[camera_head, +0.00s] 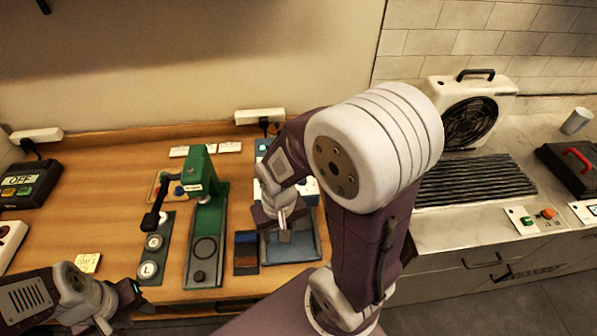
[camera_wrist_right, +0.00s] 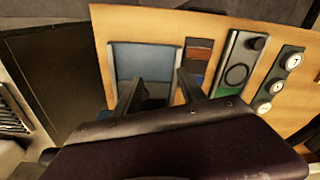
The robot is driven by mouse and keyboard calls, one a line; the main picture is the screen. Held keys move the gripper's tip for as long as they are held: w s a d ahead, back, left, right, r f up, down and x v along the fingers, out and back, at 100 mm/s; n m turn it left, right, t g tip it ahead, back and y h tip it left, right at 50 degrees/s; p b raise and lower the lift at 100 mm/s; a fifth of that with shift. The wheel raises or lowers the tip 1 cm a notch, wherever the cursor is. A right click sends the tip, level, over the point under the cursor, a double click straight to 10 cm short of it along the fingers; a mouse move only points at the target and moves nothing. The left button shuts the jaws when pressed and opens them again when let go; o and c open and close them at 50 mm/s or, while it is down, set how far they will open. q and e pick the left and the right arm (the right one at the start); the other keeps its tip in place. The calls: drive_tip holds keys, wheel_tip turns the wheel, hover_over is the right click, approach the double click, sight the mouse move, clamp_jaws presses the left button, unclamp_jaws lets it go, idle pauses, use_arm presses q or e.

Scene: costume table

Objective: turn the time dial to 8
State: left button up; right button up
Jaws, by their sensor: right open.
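I cannot pick out a time dial with a readable number. A blue machine (camera_head: 264,147) with a blue tray (camera_head: 309,246) stands mid-table, and my right arm hides much of it. The tray also shows in the right wrist view (camera_wrist_right: 143,60). My right gripper (camera_head: 285,232) is over the tray, open and empty. Its two dark fingers (camera_wrist_right: 158,88) stand apart in the right wrist view. My left gripper (camera_head: 142,298) is low at the left, near the table's front edge. Its dark fingertips look apart with nothing between them.
A green press (camera_head: 204,215) with a black handle stands left of the tray, beside a plate with round white lettered discs (camera_head: 148,270). A colored swatch strip (camera_head: 246,253) lies between press and tray. An OFF box (camera_head: 27,184) sits far left. A fan unit (camera_head: 470,115) stands right.

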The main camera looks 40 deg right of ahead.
drive_tip(key=w+d+r+m+p, duration=0.45)
drive_tip(key=w+r+m, duration=0.3)
drive_tip(key=m, duration=0.45)
drive_tip(key=d+r+m+p, duration=0.1)
drive_tip(key=d+p, duration=0.1)
drive_tip(key=d, duration=0.1)
drive_tip(key=d+r+m+p, duration=0.2)
drive_tip(key=d+p, duration=0.1)
drive_tip(key=w+d+r+m+g+p, duration=0.1)
drive_tip(key=d+m+p, duration=0.1)
drive_tip(key=shift+d+r+p, duration=0.35)
drive_tip(key=shift+d+r, duration=0.05)
drive_tip(key=f, duration=0.2)
drive_tip(key=f+p, duration=0.1)
drive_tip(key=f, duration=0.4)
drive_tip(key=shift+w+f+p, duration=0.25)
drive_tip(key=shift+f+p, duration=0.1)
drive_tip(key=shift+p, duration=0.05)
drive_tip(key=shift+f, duration=0.3)
drive_tip(key=shift+s, duration=0.1)
